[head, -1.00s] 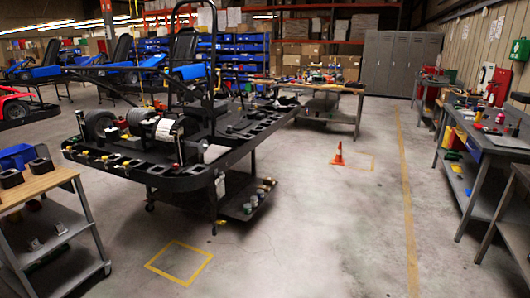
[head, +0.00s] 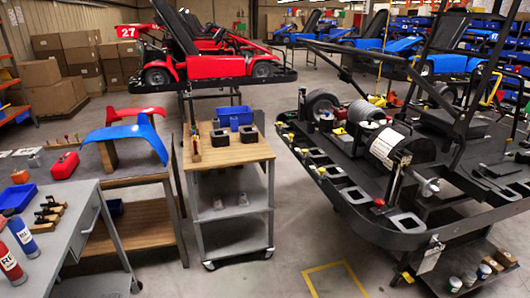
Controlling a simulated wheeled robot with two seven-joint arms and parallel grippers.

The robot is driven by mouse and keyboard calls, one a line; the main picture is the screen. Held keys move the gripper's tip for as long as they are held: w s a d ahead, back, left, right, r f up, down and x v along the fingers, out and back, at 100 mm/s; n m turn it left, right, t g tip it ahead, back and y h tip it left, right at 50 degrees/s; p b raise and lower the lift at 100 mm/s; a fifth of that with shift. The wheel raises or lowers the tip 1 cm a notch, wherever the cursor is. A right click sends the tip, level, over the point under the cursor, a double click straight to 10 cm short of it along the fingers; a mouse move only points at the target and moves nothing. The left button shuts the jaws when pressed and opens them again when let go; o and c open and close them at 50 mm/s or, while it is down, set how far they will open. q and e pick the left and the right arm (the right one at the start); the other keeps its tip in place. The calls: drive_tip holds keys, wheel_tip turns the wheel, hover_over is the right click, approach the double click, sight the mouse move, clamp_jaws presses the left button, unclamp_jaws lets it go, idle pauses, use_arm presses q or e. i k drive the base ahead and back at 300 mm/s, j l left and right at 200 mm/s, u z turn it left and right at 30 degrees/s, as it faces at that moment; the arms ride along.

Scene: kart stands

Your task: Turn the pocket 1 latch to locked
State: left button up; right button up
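A black kart stand (head: 375,215) with a row of pockets along its rim fills the right of the head view. Square pocket openings (head: 407,222) show at its near corner and along its left edge. Small yellow, green and red parts (head: 304,152) sit beside the pockets, and a red-topped part (head: 379,202) is near the corner. These are too small to tell which is the pocket 1 latch or how it is turned. Neither of my grippers is in view.
A wooden-topped cart (head: 225,152) with a blue bin (head: 235,117) stands left of the stand. A grey workbench (head: 70,225) is at the near left. A red kart (head: 190,70) sits behind on its stand. Open floor with a yellow square (head: 335,278) lies between cart and stand.

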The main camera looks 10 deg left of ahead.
sight(320, 171)
drive_tip(key=i+j, duration=0.15)
drive_tip(key=i, duration=0.4)
drive_tip(key=i+j, duration=0.1)
drive_tip(key=i, duration=0.4)
drive_tip(key=i+j, duration=0.15)
drive_tip(key=i, duration=0.4)
